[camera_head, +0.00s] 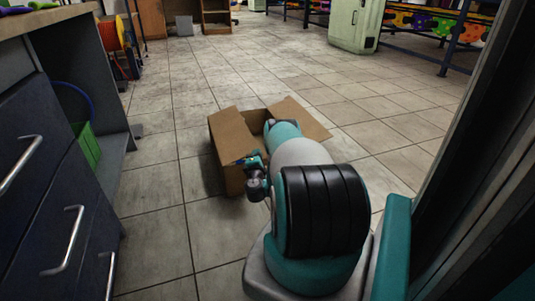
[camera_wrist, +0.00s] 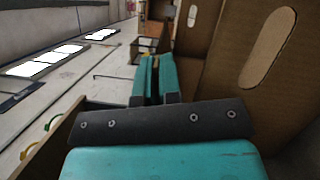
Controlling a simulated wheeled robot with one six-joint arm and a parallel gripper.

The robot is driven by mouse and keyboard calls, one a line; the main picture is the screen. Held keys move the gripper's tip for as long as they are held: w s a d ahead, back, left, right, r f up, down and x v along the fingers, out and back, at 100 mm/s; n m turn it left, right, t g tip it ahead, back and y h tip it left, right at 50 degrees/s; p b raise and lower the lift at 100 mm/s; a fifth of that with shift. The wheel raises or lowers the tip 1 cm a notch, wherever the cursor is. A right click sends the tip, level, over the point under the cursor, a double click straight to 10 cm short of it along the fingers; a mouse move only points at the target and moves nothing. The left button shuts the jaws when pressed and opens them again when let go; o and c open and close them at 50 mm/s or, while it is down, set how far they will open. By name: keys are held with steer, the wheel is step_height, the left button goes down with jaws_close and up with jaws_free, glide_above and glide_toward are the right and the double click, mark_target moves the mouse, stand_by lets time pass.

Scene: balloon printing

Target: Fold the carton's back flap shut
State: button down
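The brown carton (camera_head: 232,145) stands open on the tiled floor in the head view. A flap (camera_head: 300,117) spreads out to its right, and another panel rises at its left. My arm crosses in front of the carton and hides part of its opening and right side, so I cannot tell the back flap's exact angle. In the wrist view my gripper (camera_wrist: 155,78) has its teal fingers close together, with nothing seen between them. A cardboard panel (camera_wrist: 229,75) with an oval hand hole is close on their right; contact cannot be told.
A dark drawer cabinet (camera_head: 52,185) stands at the left, with a green bin (camera_head: 87,145) on its open shelf. A pale green cabinet (camera_head: 355,24) and a rack with coloured items stand at the back right. The floor around the carton is mostly clear.

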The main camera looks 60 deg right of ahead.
steer(key=shift+f, duration=0.15)
stand_by(0.3)
steer(key=c, duration=1.3)
jaws_free()
steer(key=p+v, duration=1.7)
steer(key=p, duration=0.1)
steer(key=shift+a+p, duration=0.25)
steer(key=shift+p, duration=0.15)
steer(key=shift+c, duration=0.2)
